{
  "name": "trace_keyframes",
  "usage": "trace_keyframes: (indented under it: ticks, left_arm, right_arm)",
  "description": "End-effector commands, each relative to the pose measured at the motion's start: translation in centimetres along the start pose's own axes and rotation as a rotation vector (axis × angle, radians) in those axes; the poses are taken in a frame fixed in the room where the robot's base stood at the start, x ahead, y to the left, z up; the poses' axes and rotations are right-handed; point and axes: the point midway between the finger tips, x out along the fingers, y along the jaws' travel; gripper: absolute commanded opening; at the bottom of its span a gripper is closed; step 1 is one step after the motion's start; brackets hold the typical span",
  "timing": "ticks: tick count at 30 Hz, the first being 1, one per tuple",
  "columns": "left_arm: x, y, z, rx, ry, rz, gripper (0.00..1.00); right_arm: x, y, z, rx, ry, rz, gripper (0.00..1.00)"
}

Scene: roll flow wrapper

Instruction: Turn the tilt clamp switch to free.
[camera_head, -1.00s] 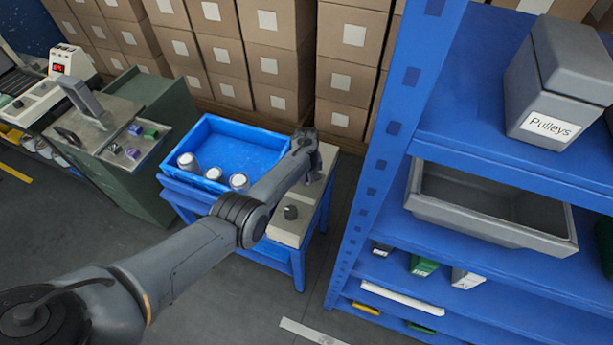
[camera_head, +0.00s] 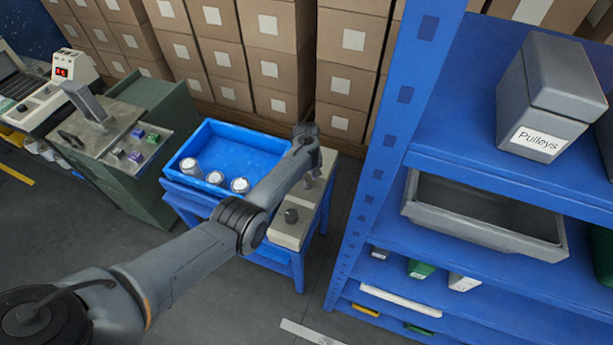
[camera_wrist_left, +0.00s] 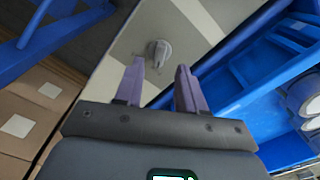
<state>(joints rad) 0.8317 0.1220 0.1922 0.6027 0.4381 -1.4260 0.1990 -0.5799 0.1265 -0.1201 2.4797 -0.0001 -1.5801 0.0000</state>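A beige control panel (camera_head: 288,235) sits on a blue stand, right of the blue tray. A dark round knob (camera_head: 291,215) stands on its near part. My left gripper (camera_head: 312,178) is over the far part of the panel, partly hidden by its own wrist. In the left wrist view its two purple fingers (camera_wrist_left: 158,72) are apart with nothing between them. A grey rotary switch (camera_wrist_left: 159,52) on the panel lies just beyond the fingertips, roughly in line with the gap. I cannot read its setting or any label. My right gripper is not in view.
The blue tray (camera_head: 244,140) holds several silver-lidded jars (camera_head: 240,185) beside my forearm. A blue shelf rack (camera_head: 375,175) stands close on the right. Stacked cartons (camera_head: 275,45) line the back. A green machine (camera_head: 165,105) stands left of the tray.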

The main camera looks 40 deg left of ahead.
Motion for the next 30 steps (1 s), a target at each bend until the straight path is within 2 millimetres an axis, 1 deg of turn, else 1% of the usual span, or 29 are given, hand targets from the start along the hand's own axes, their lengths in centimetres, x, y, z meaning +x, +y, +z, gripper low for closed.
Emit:
trace_keyframes:
  ticks: [1,3,7,12,18,30]
  left_arm:
    - [-1.4,0.0,0.0,0.001,0.003,0.001,0.39]
    - [-2.5,0.0,-0.1,0.000,0.003,0.001,0.39]
    - [-4.3,0.0,0.0,0.001,0.001,0.000,0.39]
    - [-5.9,0.0,0.0,0.000,0.002,0.000,0.39]
    - [-6.5,0.0,0.0,0.000,0.000,0.000,0.39]
    - [-6.4,-0.1,0.0,0.002,0.001,0.000,0.39]
  right_arm:
    - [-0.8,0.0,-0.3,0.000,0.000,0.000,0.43]
    - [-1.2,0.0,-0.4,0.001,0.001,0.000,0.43]
    - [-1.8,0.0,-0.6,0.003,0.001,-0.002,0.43]
    - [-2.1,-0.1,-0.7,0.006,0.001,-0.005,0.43]
    - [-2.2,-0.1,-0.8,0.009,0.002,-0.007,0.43]
    - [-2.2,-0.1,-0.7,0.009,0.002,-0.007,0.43]
